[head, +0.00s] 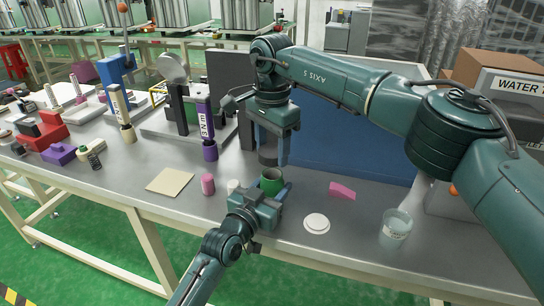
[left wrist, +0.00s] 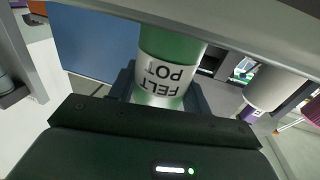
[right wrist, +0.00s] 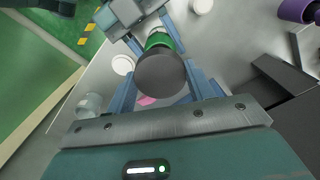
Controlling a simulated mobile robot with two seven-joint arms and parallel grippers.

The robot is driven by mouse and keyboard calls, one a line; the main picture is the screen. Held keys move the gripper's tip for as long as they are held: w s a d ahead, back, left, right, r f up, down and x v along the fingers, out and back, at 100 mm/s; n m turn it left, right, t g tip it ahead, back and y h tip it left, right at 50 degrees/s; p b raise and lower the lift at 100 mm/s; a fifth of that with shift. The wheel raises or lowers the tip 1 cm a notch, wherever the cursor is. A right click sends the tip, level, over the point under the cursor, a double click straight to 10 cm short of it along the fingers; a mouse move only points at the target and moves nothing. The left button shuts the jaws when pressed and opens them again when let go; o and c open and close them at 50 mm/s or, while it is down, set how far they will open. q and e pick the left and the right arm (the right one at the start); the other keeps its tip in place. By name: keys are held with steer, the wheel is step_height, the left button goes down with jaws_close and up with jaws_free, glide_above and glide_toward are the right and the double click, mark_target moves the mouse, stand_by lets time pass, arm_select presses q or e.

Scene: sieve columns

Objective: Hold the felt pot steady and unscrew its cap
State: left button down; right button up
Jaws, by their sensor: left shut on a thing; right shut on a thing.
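The green felt pot (head: 271,186) stands upright near the table's front edge. Its white label reads FELT POT, upside down, in the left wrist view (left wrist: 163,76). My left gripper (head: 266,193) is shut around the pot from the front. My right gripper (head: 271,160) points down above the pot and is shut on the dark round cap (right wrist: 161,74). In the head view the cap (head: 267,154) appears just above the pot's dark open top, apart from it. The right wrist view shows the green pot (right wrist: 157,42) behind the cap.
A pink cylinder (head: 208,184) and a white cylinder (head: 233,186) stand left of the pot. A white disc (head: 316,223), a pink wedge (head: 342,191) and a clear beaker (head: 396,225) are to the right. A blue panel (head: 340,140) stands behind. A beige square (head: 170,181) lies left.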

arm_select(q)
steer(key=c, duration=0.6)
jaws_free()
